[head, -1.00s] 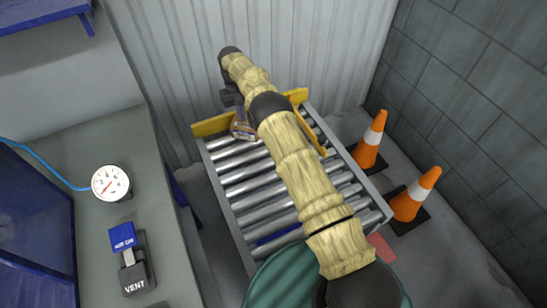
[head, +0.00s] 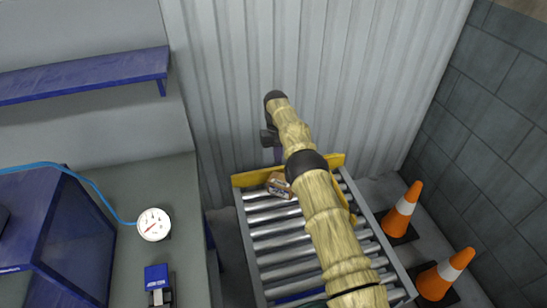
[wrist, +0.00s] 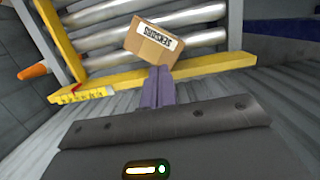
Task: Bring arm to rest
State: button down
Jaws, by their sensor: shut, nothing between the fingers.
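My arm reaches out over the roller table (head: 246,237) in the head view, its sleeve tan and its joints dark. My gripper (wrist: 160,70) shows in the wrist view with its two purple fingers together and nothing between them. In the head view my gripper (head: 278,157) is partly hidden by the arm. A small cardboard box (head: 279,185) lies on the rollers by the yellow end stop. The box also shows in the wrist view (wrist: 150,48), with a white label reading "SENSORS", just beyond the fingertips; I cannot tell if they touch it.
A yellow stop (head: 250,178) edges the far end of the rollers, close to the corrugated wall (head: 225,90). Two orange cones (head: 404,210) stand on the right. A grey bench with a gauge (head: 153,224) and an air switch (head: 157,277) is at left, below a blue shelf (head: 85,77).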

jog(key=shift+r, duration=0.35)
dwell(0.3)
jog(key=s+d+r+m+t+p, duration=0.1)
jog(key=s+d+r, duration=0.2)
jog(key=r, duration=0.3)
jog(key=s+d+r+t+p, duration=0.1)
jog(key=s+d+r+p, duration=0.15)
jog(key=r, duration=0.25)
jog(key=s+d+r+m, duration=0.1)
jog(key=s+d+r, duration=0.25)
jog(key=r, duration=0.25)
jog(key=s+d+r+t+p, duration=0.1)
jog(key=s+d, duration=0.1)
jog(key=s, duration=0.7)
jog(key=s+d+r+m+p, duration=0.1)
jog(key=s+d+r, duration=0.1)
jog(key=s, duration=0.7)
jog(key=s+d+r+t+p, duration=0.1)
jog(key=s+d, duration=0.3)
jog(key=s, duration=0.5)
jog(key=shift+r+m+t+y, duration=0.3)
jog(key=shift+r, duration=0.05)
